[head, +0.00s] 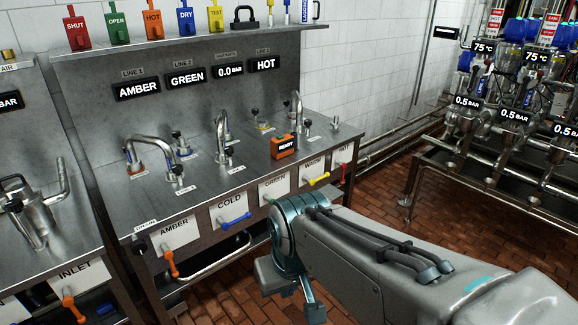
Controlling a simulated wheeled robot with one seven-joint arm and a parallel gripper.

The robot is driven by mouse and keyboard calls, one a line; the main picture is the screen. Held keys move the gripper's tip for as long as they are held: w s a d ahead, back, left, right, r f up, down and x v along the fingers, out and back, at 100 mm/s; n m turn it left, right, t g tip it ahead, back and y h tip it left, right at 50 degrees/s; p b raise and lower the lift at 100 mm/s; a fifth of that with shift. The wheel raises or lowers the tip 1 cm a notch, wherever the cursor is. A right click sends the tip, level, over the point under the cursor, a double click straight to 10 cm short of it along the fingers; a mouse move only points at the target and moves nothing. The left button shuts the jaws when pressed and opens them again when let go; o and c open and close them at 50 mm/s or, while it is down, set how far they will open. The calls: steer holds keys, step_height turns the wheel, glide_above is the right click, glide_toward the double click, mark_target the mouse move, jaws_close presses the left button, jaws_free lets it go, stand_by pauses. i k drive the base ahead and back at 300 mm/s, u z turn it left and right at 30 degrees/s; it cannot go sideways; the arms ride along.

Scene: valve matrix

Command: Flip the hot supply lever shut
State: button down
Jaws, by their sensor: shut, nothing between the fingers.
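The red lever (343,177) sits on the front of the steel bench, below the white label reading HOT (345,153), at the far right of the lever row. It looks small and appears to hang down. My gripper (290,290) is at the lower middle of the view, at the end of my arm, in front of the bench and lower left of the red lever. It is shut and empty, well apart from the lever. Its fingertips are not clearly visible from this angle.
The bench front also carries amber (170,262), blue (235,221), green (271,199) and yellow (318,179) levers. An orange READY box (285,146) and curved taps stand on top. A piped rack (500,150) stands right. Brick floor (385,205) lies between.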

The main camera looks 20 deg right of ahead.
mark_target(343, 165)
steer(key=z, duration=0.1)
steer(key=i, duration=0.75)
steer(key=z, duration=1.05)
steer(key=i, duration=0.55)
steer(key=z, duration=0.6)
